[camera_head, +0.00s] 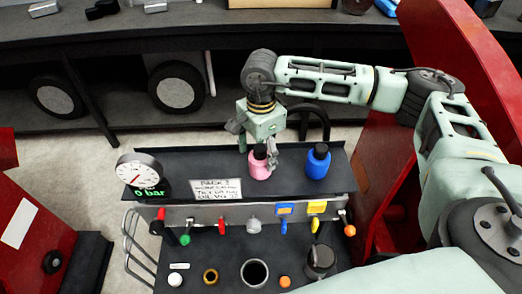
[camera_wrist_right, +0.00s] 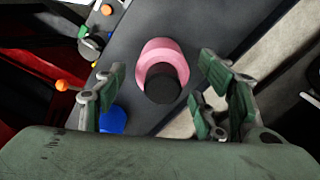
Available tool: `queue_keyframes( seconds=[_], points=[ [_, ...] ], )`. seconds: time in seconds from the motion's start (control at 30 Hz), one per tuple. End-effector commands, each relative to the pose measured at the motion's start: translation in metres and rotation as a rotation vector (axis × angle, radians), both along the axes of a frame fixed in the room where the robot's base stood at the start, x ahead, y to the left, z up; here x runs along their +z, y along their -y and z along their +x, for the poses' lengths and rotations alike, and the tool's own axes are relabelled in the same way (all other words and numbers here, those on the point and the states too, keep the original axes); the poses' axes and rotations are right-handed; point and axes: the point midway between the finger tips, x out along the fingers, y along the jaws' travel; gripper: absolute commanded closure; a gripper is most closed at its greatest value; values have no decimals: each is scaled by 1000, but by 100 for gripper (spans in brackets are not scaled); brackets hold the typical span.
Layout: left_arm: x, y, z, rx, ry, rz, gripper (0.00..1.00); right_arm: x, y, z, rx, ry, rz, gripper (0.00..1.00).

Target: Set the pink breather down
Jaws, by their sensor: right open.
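The pink breather (camera_head: 259,163) has a pink body and a dark cap. It stands upright on the dark top shelf (camera_head: 215,163) of the cart, left of a blue bottle. My right gripper (camera_head: 258,146) is just above and around it in the head view. In the right wrist view the pink breather (camera_wrist_right: 163,65) lies ahead of and between the open fingers of my right gripper (camera_wrist_right: 165,85), with a visible gap to the fingers on both sides. My left gripper is not in view.
A blue bottle (camera_head: 318,161) with a dark cap stands to the right. A round gauge (camera_head: 139,172) and a written sign (camera_head: 215,190) sit on the left. Coloured levers and knobs line the panel (camera_head: 240,214) below. The shelf is bare between sign and pink breather.

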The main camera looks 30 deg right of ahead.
Motion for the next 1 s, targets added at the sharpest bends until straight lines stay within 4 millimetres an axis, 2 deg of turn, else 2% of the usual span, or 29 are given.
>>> queue_keyframes(
  seconds=[0.13, 0.23, 0.5, 0.7, 0.83, 1.0],
  points=[
    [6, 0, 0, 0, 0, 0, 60, 6, 0, 0, 0, 1, 0, 36],
    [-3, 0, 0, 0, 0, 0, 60, 15, 0, 1, 0, 5, 1, 36],
    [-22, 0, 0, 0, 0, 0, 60, 73, -1, 1, 1, 6, 2, 36],
    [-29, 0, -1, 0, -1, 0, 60, 108, -1, 1, 1, 3, 1, 36],
    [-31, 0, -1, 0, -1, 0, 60, 120, 0, 1, 1, 3, 0, 36],
    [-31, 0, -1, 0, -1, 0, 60, 124, 0, 0, 1, 0, 0, 36]
  ],
)
